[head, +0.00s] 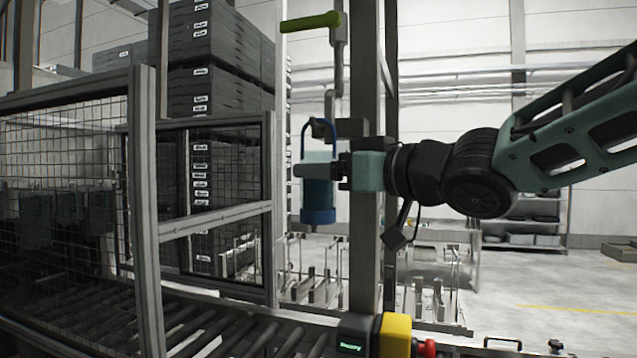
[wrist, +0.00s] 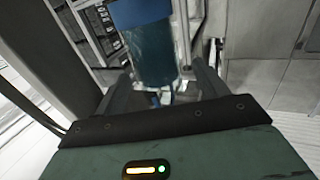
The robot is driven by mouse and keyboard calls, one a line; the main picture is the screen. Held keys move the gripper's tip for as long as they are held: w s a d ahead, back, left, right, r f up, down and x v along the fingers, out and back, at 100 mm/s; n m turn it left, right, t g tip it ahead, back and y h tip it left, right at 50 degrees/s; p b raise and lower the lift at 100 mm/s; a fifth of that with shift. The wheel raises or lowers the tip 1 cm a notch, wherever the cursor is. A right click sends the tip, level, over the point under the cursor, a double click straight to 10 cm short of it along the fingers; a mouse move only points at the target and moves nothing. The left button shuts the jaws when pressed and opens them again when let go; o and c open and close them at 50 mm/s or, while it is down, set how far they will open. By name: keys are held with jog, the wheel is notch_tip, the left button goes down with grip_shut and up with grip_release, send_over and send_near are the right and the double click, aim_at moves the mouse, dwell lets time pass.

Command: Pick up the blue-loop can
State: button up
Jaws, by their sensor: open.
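The blue-loop can (head: 318,213) is a pale teal cylinder with a blue base band and a thin blue loop on top. It hangs upright by the post, with a dark bracket at its loop. My gripper (head: 305,171) reaches in from the right at the can's mid-height, and a grey finger hides part of its body. In the wrist view the can (wrist: 145,50) stands between the two spread fingers of my gripper (wrist: 160,92). The jaws are open; I cannot tell whether either finger touches the can.
A grey upright post (head: 364,235) stands just right of the can. A green-handled lever (head: 311,21) is above it. A mesh guard fence (head: 205,225) and roller conveyor (head: 200,325) lie left and below. A yellow box with a red button (head: 394,336) sits at the post's foot.

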jog(key=p+x, duration=0.2)
jog(key=x, duration=0.2)
jog(key=shift+w+a, duration=0.1)
jog(key=shift+w, duration=0.15)
jog(key=c, duration=1.2)
jog(key=shift+r, duration=0.15)
